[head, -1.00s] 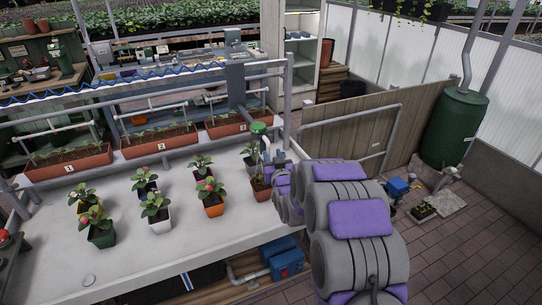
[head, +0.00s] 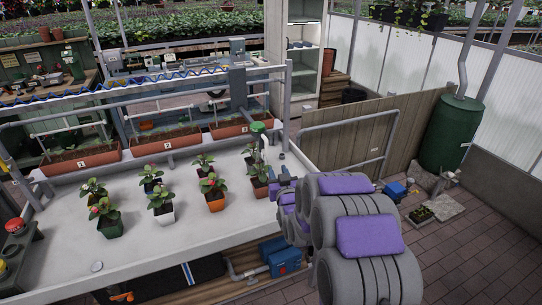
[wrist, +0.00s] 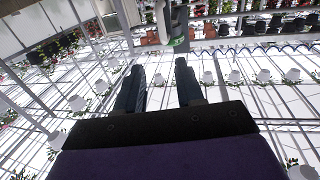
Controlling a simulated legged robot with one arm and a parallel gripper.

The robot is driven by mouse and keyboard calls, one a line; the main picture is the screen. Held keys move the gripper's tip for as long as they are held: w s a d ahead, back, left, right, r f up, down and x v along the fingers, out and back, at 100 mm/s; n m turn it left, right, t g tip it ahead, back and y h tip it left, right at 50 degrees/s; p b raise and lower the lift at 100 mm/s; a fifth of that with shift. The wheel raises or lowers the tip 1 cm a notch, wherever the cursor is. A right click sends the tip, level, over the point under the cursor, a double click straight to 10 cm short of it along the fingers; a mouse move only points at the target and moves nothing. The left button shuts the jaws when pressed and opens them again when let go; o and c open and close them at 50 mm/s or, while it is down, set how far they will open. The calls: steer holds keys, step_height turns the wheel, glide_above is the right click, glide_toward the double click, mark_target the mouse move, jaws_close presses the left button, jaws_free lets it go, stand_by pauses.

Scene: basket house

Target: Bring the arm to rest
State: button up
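My arm (head: 362,240), grey with purple pads, reaches from the bottom right toward the right edge of the white bench. Its far end is beside the bench edge in the head view, and the fingers are hard to make out there. In the wrist view my gripper (wrist: 160,90) shows two dark fingers standing apart with nothing between them. A green and grey upright object shows beyond the fingertips in that view. The wrist picture is tilted and seems upside down.
Potted plants (head: 160,205) stand on the white bench (head: 175,240), with numbered troughs (head: 168,140) behind them. A green barrel (head: 450,133) stands at the right. A blue box (head: 283,262) is under the bench. Brick floor (head: 470,255) at the right is mostly clear.

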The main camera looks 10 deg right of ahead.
steer(key=s+d+r+g, duration=0.1)
steer(key=s+g, duration=0.9)
steer(key=s, duration=1.7)
steer(key=s+d+r+m+g+h, duration=0.1)
steer(key=s+g, duration=0.8)
steer(key=s, duration=1.9)
steer(key=shift+s+r+g+h, duration=0.3)
steer(key=shift+r+g, duration=0.1)
steer(key=shift+r, duration=0.35)
steer(key=shift+w, duration=0.1)
